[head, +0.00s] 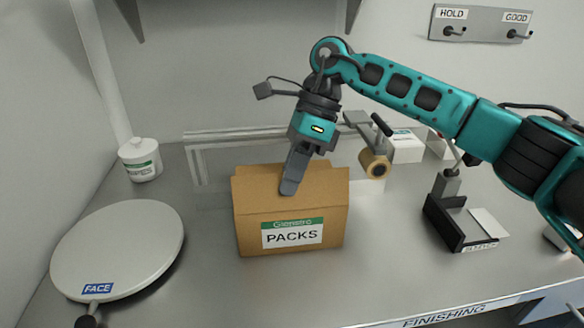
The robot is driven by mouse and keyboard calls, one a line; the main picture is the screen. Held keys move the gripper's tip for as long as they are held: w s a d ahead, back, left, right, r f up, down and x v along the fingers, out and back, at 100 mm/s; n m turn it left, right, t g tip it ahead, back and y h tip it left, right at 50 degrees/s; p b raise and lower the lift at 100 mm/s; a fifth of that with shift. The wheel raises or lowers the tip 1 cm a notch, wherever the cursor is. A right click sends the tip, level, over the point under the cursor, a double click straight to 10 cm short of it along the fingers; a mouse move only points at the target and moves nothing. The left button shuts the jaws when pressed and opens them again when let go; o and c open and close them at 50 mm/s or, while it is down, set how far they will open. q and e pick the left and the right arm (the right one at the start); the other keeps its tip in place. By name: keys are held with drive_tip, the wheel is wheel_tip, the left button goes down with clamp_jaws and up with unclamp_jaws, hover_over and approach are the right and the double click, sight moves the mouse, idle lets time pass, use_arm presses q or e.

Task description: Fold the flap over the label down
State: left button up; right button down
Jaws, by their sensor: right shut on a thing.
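A brown cardboard box (245,235) stands on the steel bench in the middle of the head view. Its front bears a label (292,234) with a green band and the word PACKS. The box's flap (325,188) shows above the label. My right gripper (289,190) reaches down from above, its fingers against the flap near its middle, shut on it. The fingers hide part of the flap, and the far side of the flap cannot be seen. My left gripper is not in view.
A round grey turntable (118,245) marked FACE lies at left, with a white tub (140,160) behind it. A clear panel (205,160) stands behind the box. A tape roll (374,164) and a black stand (458,222) are at right. Bench in front is clear.

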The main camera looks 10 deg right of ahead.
drive_tip(key=shift+w+f+g, duration=0.1)
drive_tip(key=shift+w+g, duration=0.1)
drive_tip(key=shift+g, duration=0.3)
drive_tip(key=c, duration=1.3)
unclamp_jaws()
drive_tip(key=shift+w, duration=0.1)
drive_tip(key=v, duration=1.2)
drive_tip(key=shift+w+d+r+p, duration=0.15)
drive_tip(key=shift+r+p, duration=0.15)
drive_tip(key=shift+r, duration=0.05)
